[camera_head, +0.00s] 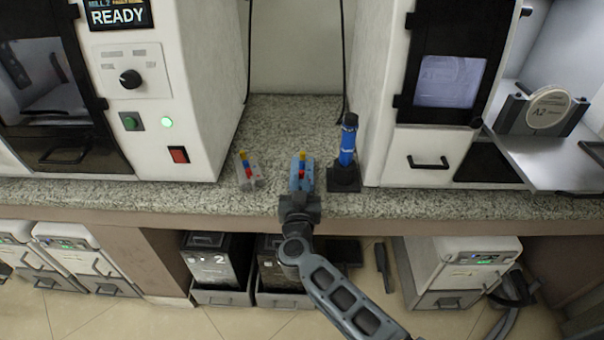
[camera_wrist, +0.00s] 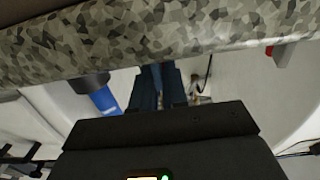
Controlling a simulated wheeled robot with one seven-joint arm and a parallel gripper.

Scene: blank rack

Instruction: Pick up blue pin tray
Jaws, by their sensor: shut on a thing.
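The blue pin tray (camera_head: 309,178) is at the front edge of the speckled counter in the head view, with yellow, blue and red pins on it. My gripper (camera_head: 299,196) reaches it from the front and is shut on its near end. In the wrist view my gripper's dark fingers (camera_wrist: 160,88) close around a blue piece, mostly hidden by the fingers. I cannot tell whether the tray is clear of the counter.
A pale pin tray (camera_head: 250,180) stands to the left. A blue cylinder on a black base (camera_head: 346,152) stands close on the right; its blue body also shows in the wrist view (camera_wrist: 104,99). White machines (camera_head: 210,80) flank the counter (camera_head: 285,115).

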